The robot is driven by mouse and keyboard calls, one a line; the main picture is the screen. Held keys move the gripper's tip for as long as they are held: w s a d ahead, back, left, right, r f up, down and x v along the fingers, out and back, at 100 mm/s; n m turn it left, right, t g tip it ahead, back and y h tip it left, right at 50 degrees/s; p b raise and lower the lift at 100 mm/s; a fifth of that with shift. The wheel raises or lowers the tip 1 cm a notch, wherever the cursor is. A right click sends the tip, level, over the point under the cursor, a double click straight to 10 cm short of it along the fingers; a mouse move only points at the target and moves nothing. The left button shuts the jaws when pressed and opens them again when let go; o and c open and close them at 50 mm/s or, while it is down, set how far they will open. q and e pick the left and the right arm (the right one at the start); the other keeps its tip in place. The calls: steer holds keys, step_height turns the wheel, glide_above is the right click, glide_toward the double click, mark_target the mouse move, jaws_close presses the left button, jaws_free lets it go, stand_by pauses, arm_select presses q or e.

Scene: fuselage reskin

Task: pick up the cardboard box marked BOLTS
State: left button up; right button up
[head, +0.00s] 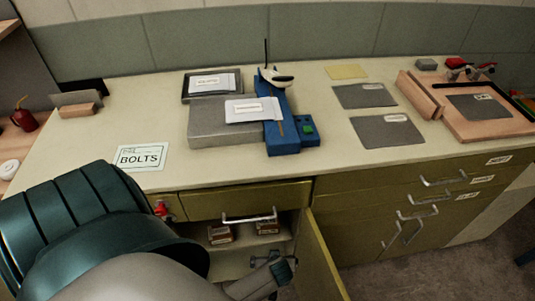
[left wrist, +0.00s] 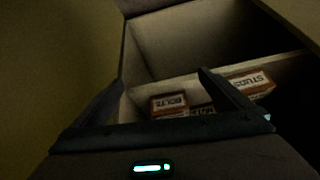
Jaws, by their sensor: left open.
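In the left wrist view a small brown cardboard box marked BOLTS (left wrist: 169,104) sits inside the cabinet, beyond my left gripper and between the lines of its fingers. My left gripper (left wrist: 162,80) is open and empty, apart from the box. In the head view my left gripper (head: 280,268) is low in front of the open cabinet, mostly hidden behind my own arm. Two brown boxes show on the cabinet shelf there, one at left (head: 220,234) and one at right (head: 268,228); their labels are too small to read. My right gripper is not in view.
A box marked STUDS (left wrist: 250,82) lies to the right, with another box partly hidden behind a finger. The open cabinet door (head: 322,262) stands right of the gripper. A drawer (head: 245,202) is above the opening. A BOLTS card (head: 141,157) lies on the worktop (head: 235,170).

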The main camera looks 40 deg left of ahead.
mark_target(268, 224)
arm_select(q)
steer(key=shift+w+a+r+n+y, duration=0.15)
steer(key=shift+w+a+r+n, duration=0.2)
steer(key=shift+r, duration=0.2)
steer(key=shift+w+a+r+n+y, duration=0.15)
steer(key=shift+w+r+n, duration=0.1)
steer(key=shift+w+r, duration=0.25)
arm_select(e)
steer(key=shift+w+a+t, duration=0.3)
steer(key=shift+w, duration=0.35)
arm_select(q)
steer(key=shift+a, duration=0.1)
steer(key=w+a+b, duration=0.1)
steer(key=w+a, duration=0.1)
steer(key=w+a+b, duration=0.1)
steer(key=w+a, duration=0.1)
steer(key=a, duration=0.1)
steer(key=w+a+b, duration=0.1)
steer(key=w+a, duration=0.1)
steer(key=shift+a+f, duration=0.15)
steer(key=shift+a, duration=0.15)
steer(key=shift+w+a+b, duration=0.35)
steer(key=shift+w+a, duration=0.05)
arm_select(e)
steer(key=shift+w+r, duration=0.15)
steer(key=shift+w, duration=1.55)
